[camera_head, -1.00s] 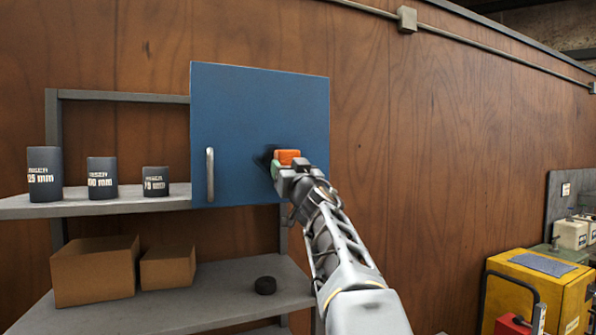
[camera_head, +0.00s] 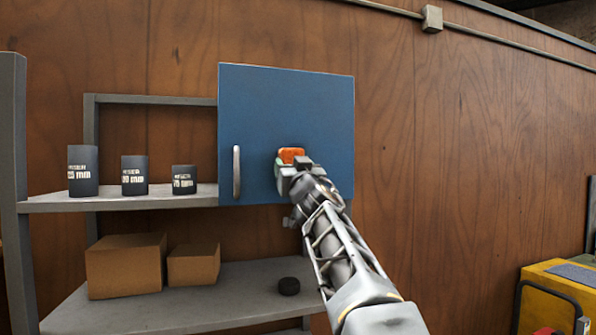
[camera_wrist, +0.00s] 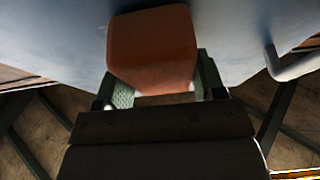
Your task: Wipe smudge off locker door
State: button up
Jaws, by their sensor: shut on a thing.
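The blue locker door (camera_head: 270,105) is closed, with a pale vertical handle (camera_head: 236,172) at its left. My gripper (camera_head: 290,166) is shut on an orange sponge (camera_head: 291,155) and holds it at the door's lower middle, right of the handle. In the wrist view the sponge (camera_wrist: 152,45) sits between the gripper's green fingers (camera_wrist: 160,88), against or very near the pale blue door (camera_wrist: 235,30). I cannot tell if it touches. No dark smudge shows on the visible door; the part behind the sponge and gripper is hidden.
A grey shelf (camera_head: 140,201) left of the door holds dark labelled cylinders (camera_head: 134,176). The lower shelf (camera_head: 240,292) holds two cardboard boxes (camera_head: 125,265) and a black puck (camera_head: 289,286). A yellow machine (camera_head: 560,290) stands at the lower right. The wooden wall between is clear.

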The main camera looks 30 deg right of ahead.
aim_at(286, 154)
jog(key=a+r, duration=0.1)
jog(key=a+r+p, duration=0.1)
jog(key=a+r, duration=0.1)
jog(key=shift+w, duration=0.3)
jog(key=shift+s+d+r+p, duration=0.15)
jog(key=shift+d+p, duration=0.45)
jog(key=shift+p, duration=0.35)
jog(key=shift+s+d+f, duration=0.1)
jog(key=shift+d, duration=0.45)
jog(key=shift+s+d+f, duration=0.1)
jog(key=shift+d, duration=0.4)
jog(key=shift+s+d, duration=0.25)
jog(key=shift+d, duration=0.95)
jog(key=shift+s+d, duration=0.2)
jog(key=shift+d, duration=1.05)
jog(key=shift+s+d, duration=0.25)
jog(key=shift+d, duration=0.95)
jog(key=shift+d, duration=0.1)
jog(key=shift+s+d, duration=0.2)
jog(key=shift+d, duration=0.65)
jog(key=shift+s+d, duration=0.15)
jog(key=shift+d, duration=0.65)
jog(key=shift+a, duration=0.15)
